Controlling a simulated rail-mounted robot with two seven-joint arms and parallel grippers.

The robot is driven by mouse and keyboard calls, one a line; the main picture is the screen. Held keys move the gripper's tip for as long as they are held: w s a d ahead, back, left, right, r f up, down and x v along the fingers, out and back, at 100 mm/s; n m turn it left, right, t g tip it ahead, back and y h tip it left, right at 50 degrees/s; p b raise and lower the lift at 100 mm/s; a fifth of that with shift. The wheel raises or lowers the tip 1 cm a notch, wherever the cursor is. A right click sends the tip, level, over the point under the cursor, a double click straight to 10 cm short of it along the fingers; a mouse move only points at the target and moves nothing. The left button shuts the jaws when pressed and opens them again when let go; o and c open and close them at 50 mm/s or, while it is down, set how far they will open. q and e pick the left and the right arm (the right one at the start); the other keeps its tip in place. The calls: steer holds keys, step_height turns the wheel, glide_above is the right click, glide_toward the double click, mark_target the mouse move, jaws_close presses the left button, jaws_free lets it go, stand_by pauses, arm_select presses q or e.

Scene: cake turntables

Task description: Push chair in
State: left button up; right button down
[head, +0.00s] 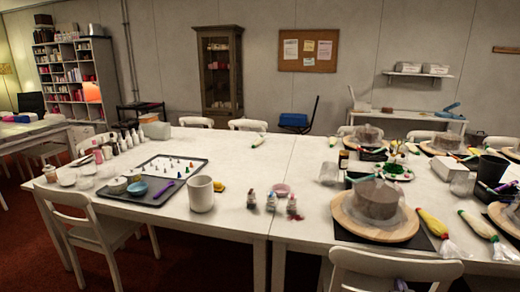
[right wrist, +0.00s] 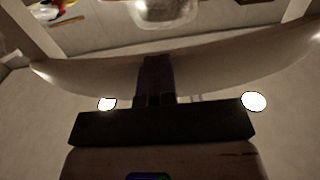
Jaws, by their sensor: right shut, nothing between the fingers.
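A white wooden chair stands at the near side of the long white table (head: 235,218). Its curved top rail (head: 395,262) shows at the bottom right of the head view, and its lower parts are cut off. In the right wrist view the curved rail (right wrist: 215,82) spans the picture. My right gripper (right wrist: 155,68) is shut and empty, its dark fingers overlapping the rail; I cannot tell whether they touch it. In the head view only a small dark and purple bit of my right gripper (head: 402,284) shows below the rail. My left gripper is not in view.
Another white chair (head: 80,228) stands at the table's left end. Cake turntables (head: 348,226), piping bags (head: 432,222), bottles and a dark tray (head: 120,204) crowd the tabletop. More chairs line the far side. Red carpet (head: 180,262) is open at the front left.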

steer(key=shift+b+x, duration=0.7)
steer(key=shift+x, duration=0.4)
steer(key=shift+w+f, duration=0.1)
steer(key=shift+w+f+b, duration=0.1)
steer(key=shift+w+b, duration=0.1)
steer(key=shift+b, duration=0.1)
steer(key=shift+s+p, duration=0.1)
steer(key=shift+p, duration=0.3)
steer(key=p+v, duration=0.6)
steer(key=v, duration=0.1)
steer(key=shift+s+r, duration=0.25)
steer(key=shift+r, duration=0.05)
